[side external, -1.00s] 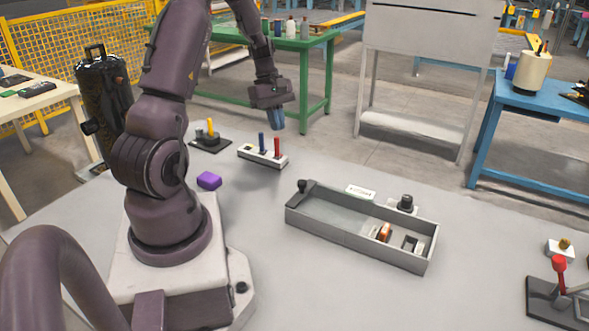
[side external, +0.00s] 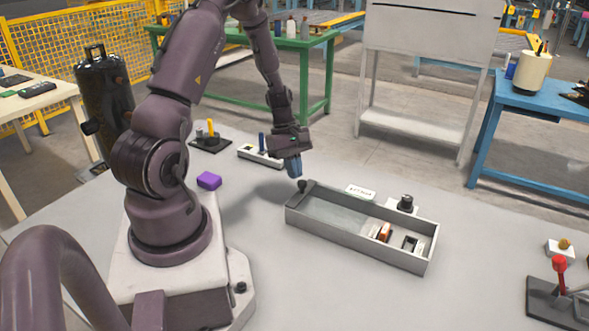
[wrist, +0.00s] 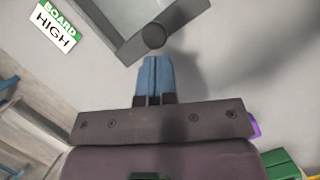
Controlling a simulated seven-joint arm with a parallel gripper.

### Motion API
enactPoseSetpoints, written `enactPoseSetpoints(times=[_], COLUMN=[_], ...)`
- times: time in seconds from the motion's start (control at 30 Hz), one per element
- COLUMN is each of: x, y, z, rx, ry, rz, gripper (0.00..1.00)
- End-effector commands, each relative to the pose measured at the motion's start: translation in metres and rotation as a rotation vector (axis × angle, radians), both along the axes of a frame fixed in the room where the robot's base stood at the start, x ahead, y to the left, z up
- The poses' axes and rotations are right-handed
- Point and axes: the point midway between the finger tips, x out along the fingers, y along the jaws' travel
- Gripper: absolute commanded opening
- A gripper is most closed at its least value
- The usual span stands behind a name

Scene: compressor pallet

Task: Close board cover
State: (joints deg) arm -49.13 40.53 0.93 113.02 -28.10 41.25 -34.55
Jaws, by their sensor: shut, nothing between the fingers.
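A long grey open-topped box (side external: 350,243) lies on the table. A greyish pane, seemingly the board cover (side external: 335,212), spans its left part; the right part is uncovered and shows an orange part (side external: 384,232) and a black-and-white part (side external: 409,243). A round dark knob (side external: 302,184) stands at the box's left end, and it also shows in the wrist view (wrist: 153,36). My gripper (side external: 297,176), with blue fingers, is shut and empty, pointing down just above and beside the knob. In the wrist view its fingertips (wrist: 154,58) appear just short of the knob; contact cannot be told.
A white label reading "BOARD HIGH" (wrist: 54,27) lies behind the box, near a black knob (side external: 405,203). A purple block (side external: 209,180) sits near my base. A red-handled lever (side external: 559,265) stands far right. The table in front is clear.

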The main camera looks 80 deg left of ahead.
Motion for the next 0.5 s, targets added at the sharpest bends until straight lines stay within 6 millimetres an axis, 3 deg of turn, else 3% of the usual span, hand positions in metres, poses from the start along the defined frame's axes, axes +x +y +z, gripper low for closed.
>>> enactPoseSetpoints(times=[0.5], x=[0.0061], y=[-0.0076], z=[0.0002], rx=[-0.001], ry=[0.000], rz=[-0.003], gripper=[0.00])
